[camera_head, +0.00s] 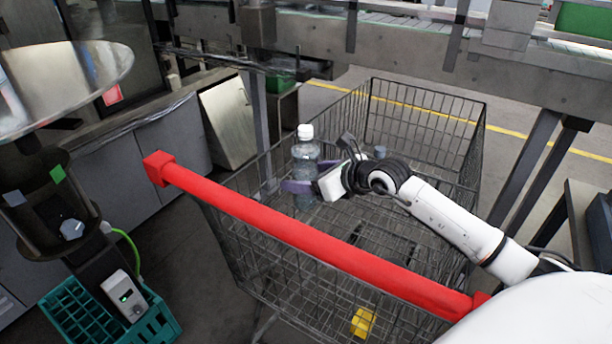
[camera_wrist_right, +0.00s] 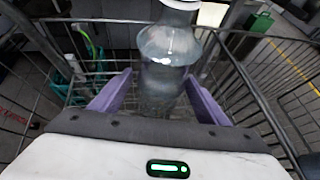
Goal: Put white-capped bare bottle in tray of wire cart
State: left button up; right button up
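The clear bare bottle (camera_head: 306,164) with a white cap stands upright near the left end of the wire cart (camera_head: 425,122), behind its red handle. My right gripper (camera_head: 308,178) reaches in from the right with its purple fingers on either side of the bottle, closely around its body. In the right wrist view the bottle (camera_wrist_right: 165,75) is between the fingers, and its base is hidden by the gripper body. I cannot tell whether the base touches the cart's wire tray. My left gripper is not in view.
The cart's red handle (camera_head: 300,237) crosses in front. A bluish item (camera_head: 380,152) shows inside the cart behind my arm, and a yellow block (camera_head: 362,322) low down. A teal crate (camera_head: 82,318) is at lower left. A conveyor frame (camera_head: 400,55) runs behind.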

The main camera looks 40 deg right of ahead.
jog(key=shift+r, duration=0.1)
jog(key=shift+r, duration=0.15)
jog(key=v, duration=1.2)
jog(key=shift+p, duration=0.3)
